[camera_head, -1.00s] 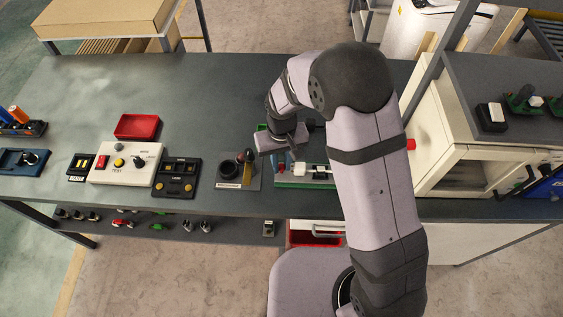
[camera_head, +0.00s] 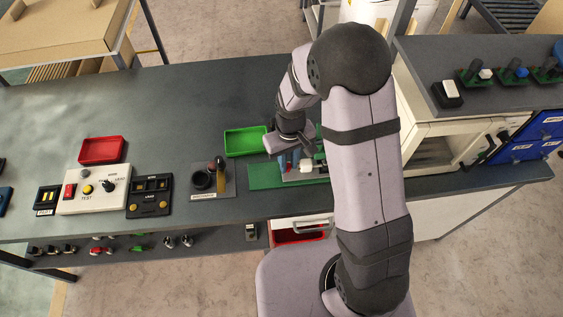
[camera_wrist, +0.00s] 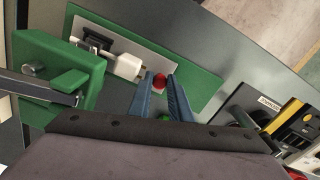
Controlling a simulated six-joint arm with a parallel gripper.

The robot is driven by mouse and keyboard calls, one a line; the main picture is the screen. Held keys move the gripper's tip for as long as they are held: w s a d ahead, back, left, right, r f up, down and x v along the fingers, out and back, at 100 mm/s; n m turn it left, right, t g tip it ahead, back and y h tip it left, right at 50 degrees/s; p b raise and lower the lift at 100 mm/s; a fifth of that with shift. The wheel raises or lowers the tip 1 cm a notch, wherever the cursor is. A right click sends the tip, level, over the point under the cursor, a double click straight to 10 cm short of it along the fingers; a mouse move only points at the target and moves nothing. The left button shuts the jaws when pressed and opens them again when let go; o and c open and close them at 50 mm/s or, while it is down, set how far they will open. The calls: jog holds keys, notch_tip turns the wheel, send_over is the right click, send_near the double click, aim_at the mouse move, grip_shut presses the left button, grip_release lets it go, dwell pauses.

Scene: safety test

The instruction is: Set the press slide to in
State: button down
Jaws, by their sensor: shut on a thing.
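The press fixture has a green base (camera_head: 262,178), which also shows in the wrist view (camera_wrist: 206,78). In the wrist view a grey plate (camera_wrist: 125,44) on it carries a white block (camera_wrist: 126,67) with a red knob (camera_wrist: 160,79) at its end. My gripper (camera_wrist: 160,86) has blue fingers on either side of the red knob and is shut on it. In the head view my gripper (camera_head: 289,161) is low over the fixture, beside the white block (camera_head: 306,164). My arm hides the fixture's right part.
A green tray (camera_head: 245,141) lies behind the fixture. A grey plate with a black ring (camera_head: 202,180) is to its left, then a black two-knob box (camera_head: 149,198), a white control panel (camera_head: 75,203) and a red tray (camera_head: 101,150). A cream cabinet (camera_head: 447,120) stands right.

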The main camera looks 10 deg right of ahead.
jog(key=shift+d, duration=0.2)
jog(key=c, duration=1.9)
grip_release()
jog(key=shift+d, duration=0.1)
jog(key=shift+w+r, duration=0.1)
jog(key=shift+r, duration=0.4)
jog(key=shift+r+b, duration=0.8)
jog(key=shift+r, duration=2.4)
